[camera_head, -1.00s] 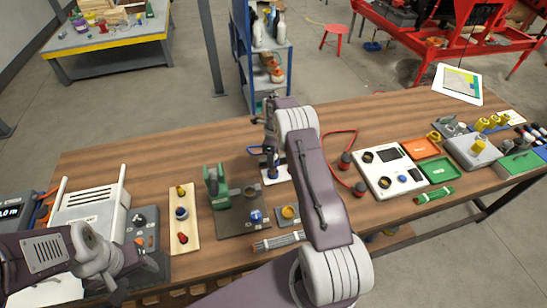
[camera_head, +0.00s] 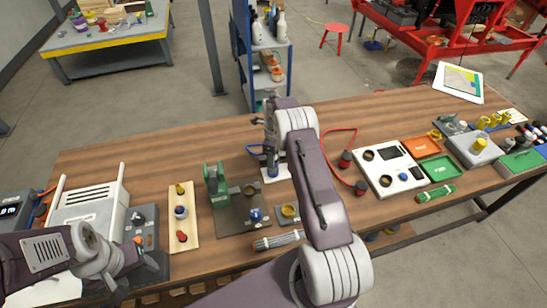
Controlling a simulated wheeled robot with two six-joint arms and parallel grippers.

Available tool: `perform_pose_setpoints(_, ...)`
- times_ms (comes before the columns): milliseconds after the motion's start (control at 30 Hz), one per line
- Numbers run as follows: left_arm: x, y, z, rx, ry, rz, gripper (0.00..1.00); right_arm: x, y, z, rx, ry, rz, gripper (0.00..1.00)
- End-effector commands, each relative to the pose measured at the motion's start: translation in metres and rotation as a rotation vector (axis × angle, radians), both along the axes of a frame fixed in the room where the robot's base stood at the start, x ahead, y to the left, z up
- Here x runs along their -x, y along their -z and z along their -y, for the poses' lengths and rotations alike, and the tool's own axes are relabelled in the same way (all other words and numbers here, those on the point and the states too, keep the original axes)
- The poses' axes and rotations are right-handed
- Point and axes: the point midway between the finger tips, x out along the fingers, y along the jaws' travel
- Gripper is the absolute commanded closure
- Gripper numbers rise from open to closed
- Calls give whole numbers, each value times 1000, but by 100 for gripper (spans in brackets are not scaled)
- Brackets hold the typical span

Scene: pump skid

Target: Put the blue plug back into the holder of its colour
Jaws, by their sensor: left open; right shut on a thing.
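My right gripper (camera_head: 270,143) points down over the back middle of the wooden table. It is shut on a dark and blue plug (camera_head: 272,160), partly hidden by the gripper and arm. A blue cable (camera_head: 253,150) loops out to the left of it. The plug is upright over a small white plate (camera_head: 277,175); I cannot tell whether it touches the plate or sits in a holder. My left gripper (camera_head: 133,262) is open and empty at the lower left, beside a grey block with small parts.
A red cable (camera_head: 354,135) loops right of my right arm, ending in two dark-red plugs. A wooden strip (camera_head: 180,240) with coloured knobs and a dark plate (camera_head: 232,222) with a green stand lie left. A white panel (camera_head: 385,185) and trays are right. The table's back left is clear.

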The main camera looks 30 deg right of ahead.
Motion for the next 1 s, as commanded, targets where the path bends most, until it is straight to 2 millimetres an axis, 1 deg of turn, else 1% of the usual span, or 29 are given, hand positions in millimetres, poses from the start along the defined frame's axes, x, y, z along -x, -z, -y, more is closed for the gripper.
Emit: perform_pose_setpoints(1000, 0, 16, 0, 0, 0, 0, 41, 0, 21, 0, 0, 0, 1, 100)
